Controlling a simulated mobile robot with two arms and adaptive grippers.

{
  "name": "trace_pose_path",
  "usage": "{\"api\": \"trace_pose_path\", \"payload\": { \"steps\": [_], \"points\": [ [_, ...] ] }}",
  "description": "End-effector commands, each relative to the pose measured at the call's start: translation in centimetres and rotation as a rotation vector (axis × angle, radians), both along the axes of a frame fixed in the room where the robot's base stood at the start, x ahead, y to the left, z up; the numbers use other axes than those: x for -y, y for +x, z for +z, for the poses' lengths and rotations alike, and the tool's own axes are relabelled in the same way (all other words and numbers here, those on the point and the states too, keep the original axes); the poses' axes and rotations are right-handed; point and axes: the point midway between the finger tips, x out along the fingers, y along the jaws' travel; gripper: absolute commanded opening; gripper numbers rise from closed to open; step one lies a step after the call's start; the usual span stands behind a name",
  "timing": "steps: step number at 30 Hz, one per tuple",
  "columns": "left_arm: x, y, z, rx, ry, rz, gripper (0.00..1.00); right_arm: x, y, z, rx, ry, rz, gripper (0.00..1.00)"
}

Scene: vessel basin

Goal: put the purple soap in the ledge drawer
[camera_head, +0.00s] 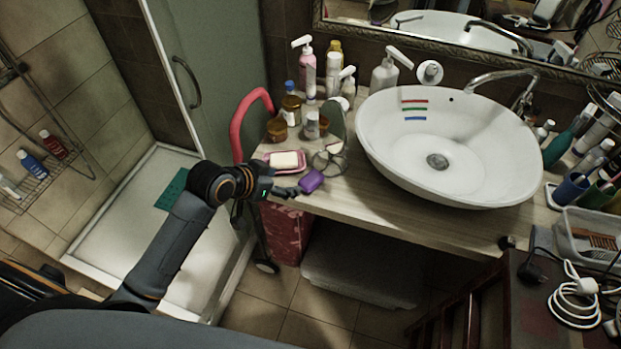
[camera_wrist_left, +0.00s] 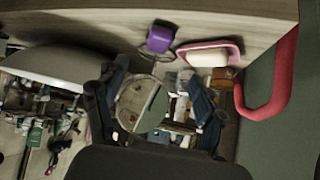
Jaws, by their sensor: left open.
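The purple soap (camera_head: 311,181) lies near the front edge of the wooden ledge (camera_head: 385,212), left of the basin. It also shows in the left wrist view (camera_wrist_left: 160,38), above the space between my fingers. My left gripper (camera_head: 290,190) is at the ledge's front left, just left of the soap. In the wrist view its two fingers (camera_wrist_left: 155,100) are spread apart with nothing held between them. I cannot make out a ledge drawer in either view. My right gripper is not in view.
A pink dish with a pale soap (camera_head: 284,160) lies behind my left gripper. A small round mirror (camera_head: 336,118), jars and bottles stand behind it. The white basin (camera_head: 450,150) fills the ledge's middle. A red curved handle (camera_head: 240,125) rises at the ledge's left.

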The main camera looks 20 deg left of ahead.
Motion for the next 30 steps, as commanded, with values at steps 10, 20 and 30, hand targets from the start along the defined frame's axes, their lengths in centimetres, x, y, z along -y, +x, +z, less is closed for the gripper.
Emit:
{"api": "trace_pose_path", "payload": {
  "steps": [10,20,30],
  "points": [
    [1.9,4.1,-4.4,-0.001,-0.001,0.001,0.7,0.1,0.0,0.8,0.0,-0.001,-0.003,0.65],
    [2.6,5.6,-6.0,-0.002,-0.003,0.002,0.7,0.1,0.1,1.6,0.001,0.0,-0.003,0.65],
    [3.5,7.9,-8.8,-0.003,-0.001,0.001,0.7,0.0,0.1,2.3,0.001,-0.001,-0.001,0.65]
  ]
}}
